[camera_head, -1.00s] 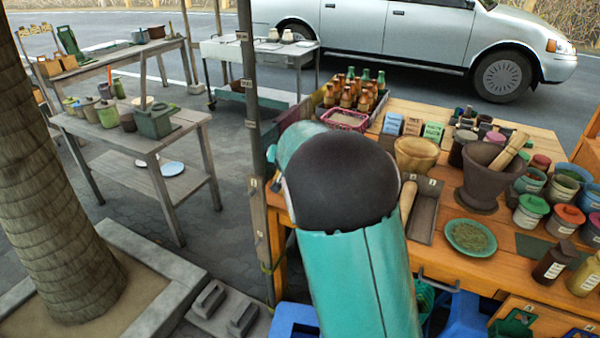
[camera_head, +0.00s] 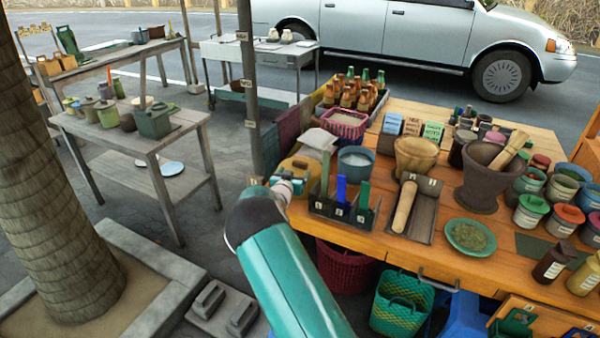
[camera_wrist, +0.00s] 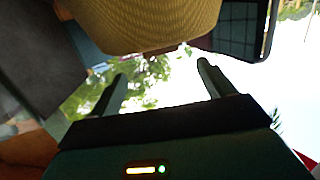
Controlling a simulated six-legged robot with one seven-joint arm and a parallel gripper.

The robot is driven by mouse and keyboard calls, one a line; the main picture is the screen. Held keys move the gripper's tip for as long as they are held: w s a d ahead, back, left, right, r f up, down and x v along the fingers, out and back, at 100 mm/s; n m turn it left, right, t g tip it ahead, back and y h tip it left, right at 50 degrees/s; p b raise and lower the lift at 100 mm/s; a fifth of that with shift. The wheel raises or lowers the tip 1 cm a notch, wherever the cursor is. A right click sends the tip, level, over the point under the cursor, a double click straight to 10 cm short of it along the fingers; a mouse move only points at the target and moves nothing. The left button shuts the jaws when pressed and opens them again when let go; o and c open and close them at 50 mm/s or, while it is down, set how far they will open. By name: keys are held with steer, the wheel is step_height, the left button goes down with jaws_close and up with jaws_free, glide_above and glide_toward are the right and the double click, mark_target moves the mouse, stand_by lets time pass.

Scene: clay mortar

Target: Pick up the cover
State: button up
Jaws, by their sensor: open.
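I cannot tell for sure which thing is the cover. A pale, flat-topped piece (camera_head: 318,139) at the table's left end may be it. Below it is a yellow-tan container (camera_head: 301,170). My gripper (camera_head: 290,182) is beside this container at the table's left edge, its fingers partly hidden by my arm. In the wrist view, my gripper (camera_wrist: 161,78) is open, with two dark fingers apart and nothing between them. A large ribbed yellow-tan rounded thing (camera_wrist: 145,22) is just beyond the fingertips; I cannot tell whether they touch it.
A dark holder with upright blue and green pieces (camera_head: 343,212) stands right of my gripper. A blue-grey bucket (camera_head: 356,162), a wooden bowl (camera_head: 416,155) and a dark mortar (camera_head: 482,182) crowd the table. A pole (camera_head: 249,90) rises close behind on the left.

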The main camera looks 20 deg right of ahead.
mark_target(299, 163)
steer(key=shift+x, duration=3.45)
steer(key=c, duration=1)
steer(key=shift+c, duration=0.7)
steer(key=shift+r, duration=0.1)
